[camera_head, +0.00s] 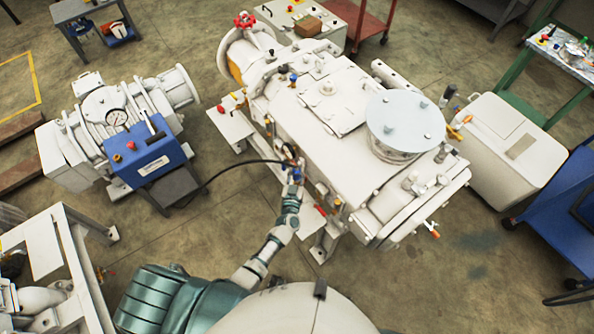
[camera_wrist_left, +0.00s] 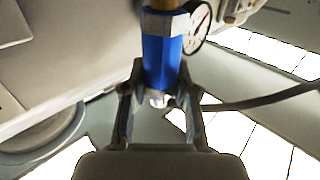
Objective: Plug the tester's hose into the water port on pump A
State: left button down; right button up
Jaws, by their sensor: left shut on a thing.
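The white pump (camera_head: 318,105) fills the middle of the head view; which pump is A cannot be read. The tester (camera_head: 150,150) is a blue box on a low dark stand at left. Its black hose (camera_head: 235,164) runs right to my left gripper (camera_head: 291,174) at the pump's near side. In the left wrist view, my gripper (camera_wrist_left: 160,75) is shut on a blue hose connector (camera_wrist_left: 161,52), which points up. A brass piece (camera_wrist_left: 160,4) meets its silver top; whether this is the water port or how deep it sits, I cannot tell. My right gripper is out of view.
A small dial gauge (camera_wrist_left: 197,28) sits close beside the connector. A second white machine (camera_head: 110,112) stands behind the tester. A white box (camera_head: 505,140) and a blue cart (camera_head: 560,215) stand at right. Bare floor (camera_head: 460,265) lies at front right.

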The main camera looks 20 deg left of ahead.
aim_at(296, 178)
pick_arm(q)
jog(key=shift+f+b, duration=1.1)
jog(key=shift+f, duration=0.4)
jog(key=c, duration=0.8)
grip_release()
jog(key=s+d, duration=0.1)
jog(key=s, duration=1.1)
jog(key=shift+d, duration=0.35)
jog(key=shift+f, duration=0.1)
